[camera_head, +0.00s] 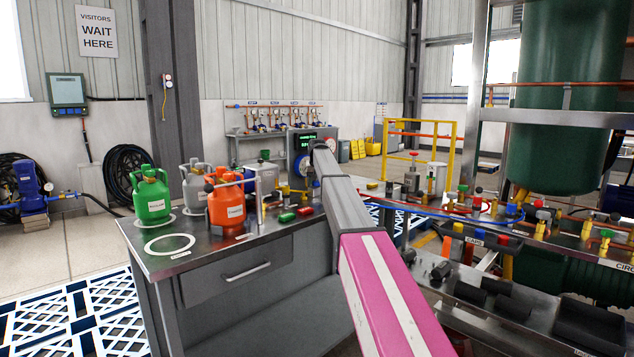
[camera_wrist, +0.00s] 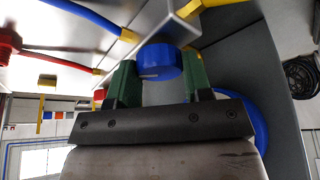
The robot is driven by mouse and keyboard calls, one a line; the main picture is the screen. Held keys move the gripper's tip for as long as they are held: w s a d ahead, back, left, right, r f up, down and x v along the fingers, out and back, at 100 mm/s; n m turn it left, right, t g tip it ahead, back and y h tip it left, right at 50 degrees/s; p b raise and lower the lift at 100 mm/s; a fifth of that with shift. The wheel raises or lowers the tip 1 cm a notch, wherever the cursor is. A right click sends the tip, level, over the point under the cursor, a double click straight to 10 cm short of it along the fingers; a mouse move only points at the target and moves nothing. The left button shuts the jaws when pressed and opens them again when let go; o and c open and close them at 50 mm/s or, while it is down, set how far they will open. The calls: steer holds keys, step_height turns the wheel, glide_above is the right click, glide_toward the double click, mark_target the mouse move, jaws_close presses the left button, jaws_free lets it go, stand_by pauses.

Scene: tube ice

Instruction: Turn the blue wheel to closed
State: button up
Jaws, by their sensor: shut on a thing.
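The blue wheel (camera_wrist: 160,62) shows in the wrist view as a round blue knob with a pale line mark near its lower edge. My gripper (camera_wrist: 158,76) has its two green fingers on either side of the wheel and is shut on it. The pale line's meaning as open or closed cannot be read.
A larger blue round part (camera_wrist: 256,118) shows beside my gripper. A blue hose (camera_wrist: 85,14) and a red hose (camera_wrist: 62,62) run at the left. Green (camera_head: 151,195), grey (camera_head: 196,184) and orange (camera_head: 226,203) cylinders stand on the steel bench (camera_head: 205,255), left of my arm.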

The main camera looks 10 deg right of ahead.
steer(key=m+h, duration=0.1)
steer(key=m, duration=0.2)
steer(key=shift+m+g, duration=0.3)
steer(key=shift+a+m+g+h, duration=0.1)
steer(key=shift+m+g+h, duration=0.5)
steer(key=shift+m, duration=1.3)
steer(key=o, duration=0.9)
steer(key=shift+r, duration=0.15)
steer(key=v, duration=1)
steer(key=shift+s+a+r, duration=0.15)
steer(key=shift+s+a, duration=0.15)
steer(key=shift+a, duration=0.05)
